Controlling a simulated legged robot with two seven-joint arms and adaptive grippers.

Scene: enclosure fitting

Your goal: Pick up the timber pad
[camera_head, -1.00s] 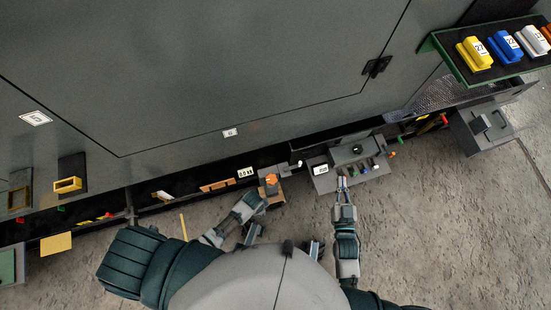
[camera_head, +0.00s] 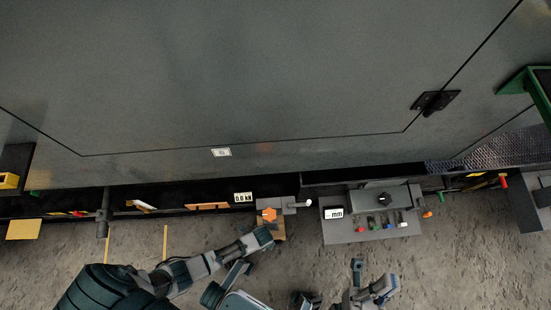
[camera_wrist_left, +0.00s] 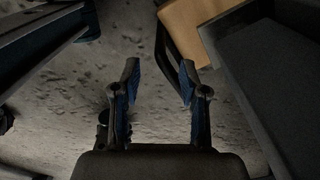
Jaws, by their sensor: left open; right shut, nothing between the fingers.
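A light-brown wooden block, which looks like the timber pad (camera_head: 279,232), shows below an orange hexagonal part in the head view. It also shows at the top of the left wrist view (camera_wrist_left: 194,24), partly cut off by the frame and by a dark grey part. My left gripper (camera_wrist_left: 158,80) is open and empty, with the block just ahead and to the right of its fingers. In the head view the left gripper (camera_head: 264,236) is beside the block's left side; contact cannot be told. My right gripper (camera_head: 382,284) is shut and empty at the lower middle right, well away from the block.
A grey bench unit (camera_head: 345,232) with a mm display and small coloured parts stands right of the block. A large grey enclosure panel (camera_head: 240,80) fills the top. A yellow plate (camera_head: 24,229) lies at far left. A green-edged tray (camera_head: 540,90) is at upper right. Concrete floor is below.

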